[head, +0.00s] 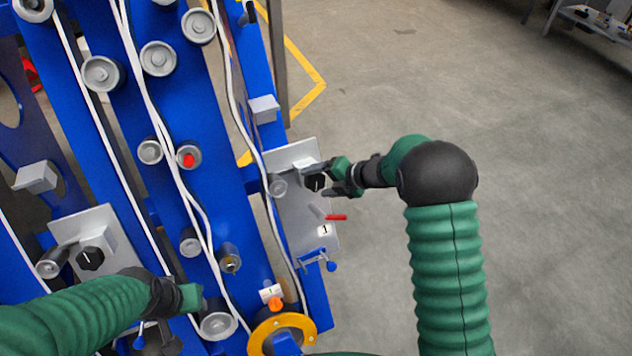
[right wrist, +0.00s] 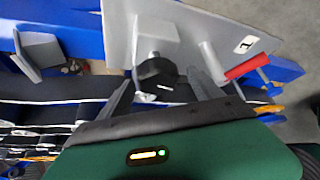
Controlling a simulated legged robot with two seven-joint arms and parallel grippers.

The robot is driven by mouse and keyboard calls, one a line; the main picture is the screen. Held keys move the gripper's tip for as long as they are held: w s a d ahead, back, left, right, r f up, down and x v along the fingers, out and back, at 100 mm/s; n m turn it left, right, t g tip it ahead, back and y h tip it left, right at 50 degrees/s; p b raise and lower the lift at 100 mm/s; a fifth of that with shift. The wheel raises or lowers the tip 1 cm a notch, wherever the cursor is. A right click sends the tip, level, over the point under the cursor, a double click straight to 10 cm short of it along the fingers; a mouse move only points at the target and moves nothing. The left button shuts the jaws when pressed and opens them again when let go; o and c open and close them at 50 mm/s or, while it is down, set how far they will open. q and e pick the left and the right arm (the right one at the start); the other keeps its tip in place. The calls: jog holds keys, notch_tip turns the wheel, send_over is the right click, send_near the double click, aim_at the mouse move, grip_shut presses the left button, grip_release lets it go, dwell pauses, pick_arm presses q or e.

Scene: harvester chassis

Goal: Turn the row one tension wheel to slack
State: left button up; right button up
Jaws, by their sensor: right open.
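The row one tension wheel is a black knob (head: 314,182) with a white mark, on a grey plate labelled 1 (head: 298,158) at the right side of the blue frame. My right gripper (head: 322,178) is open at the knob, its fingers on either side of it in the head view. In the right wrist view the knob (right wrist: 157,75) shows just beyond and between the open fingertips (right wrist: 160,84); contact cannot be made out. My left gripper (head: 188,297) is low over the frame at the lower left, its fingers not clear.
A red-tipped lever (head: 336,217) sits just below the knob on the same plate. A second black knob (head: 90,258) is on another grey plate at left. White cords and grey rollers run along the blue frame (head: 205,170). Open floor lies to the right.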

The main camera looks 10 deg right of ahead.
jog(key=p+v, duration=0.3)
jog(key=v, duration=1.2)
jog(key=shift+s, duration=0.2)
jog(key=shift+d+r, duration=0.1)
